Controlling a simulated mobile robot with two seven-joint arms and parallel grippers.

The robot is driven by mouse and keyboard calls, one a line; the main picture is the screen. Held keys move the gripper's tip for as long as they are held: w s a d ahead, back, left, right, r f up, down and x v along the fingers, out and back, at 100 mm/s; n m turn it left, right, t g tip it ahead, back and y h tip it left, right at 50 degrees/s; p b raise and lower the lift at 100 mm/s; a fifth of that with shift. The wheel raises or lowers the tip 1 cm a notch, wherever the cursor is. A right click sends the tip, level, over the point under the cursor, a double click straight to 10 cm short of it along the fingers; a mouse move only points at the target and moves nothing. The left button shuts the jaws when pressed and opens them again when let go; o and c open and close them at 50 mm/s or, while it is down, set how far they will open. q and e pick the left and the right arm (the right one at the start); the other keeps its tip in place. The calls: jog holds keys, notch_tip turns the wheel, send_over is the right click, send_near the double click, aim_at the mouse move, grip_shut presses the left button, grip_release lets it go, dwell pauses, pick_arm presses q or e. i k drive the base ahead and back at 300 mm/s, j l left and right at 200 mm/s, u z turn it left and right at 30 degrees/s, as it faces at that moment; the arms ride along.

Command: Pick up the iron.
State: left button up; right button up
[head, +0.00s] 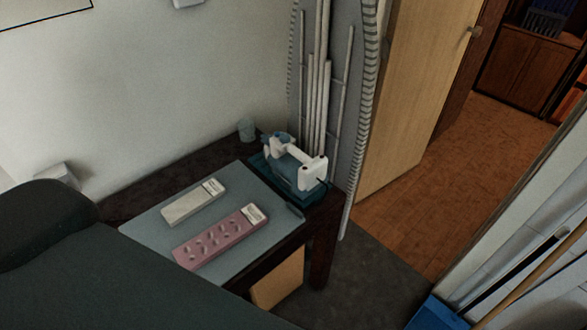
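What looks like the iron (308,171), with a white handle over a blue-teal body, sits at the far right corner of a dark wooden table in the head view. It seems to rest on a dark teal base, and I cannot clearly tell the two apart. Neither of my grippers is in view, and nothing is seen touching the iron.
A grey-blue mat (150,228) on the table (150,194) holds a pale strip (188,206) and a pink strip (215,239). A small cup (247,130) stands behind the iron. White rods (313,100) rise behind it. An open door (420,90) and bare floor lie right.

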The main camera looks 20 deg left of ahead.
aim_at(287, 158)
jog(key=u, duration=1.2)
jog(key=l, duration=0.1)
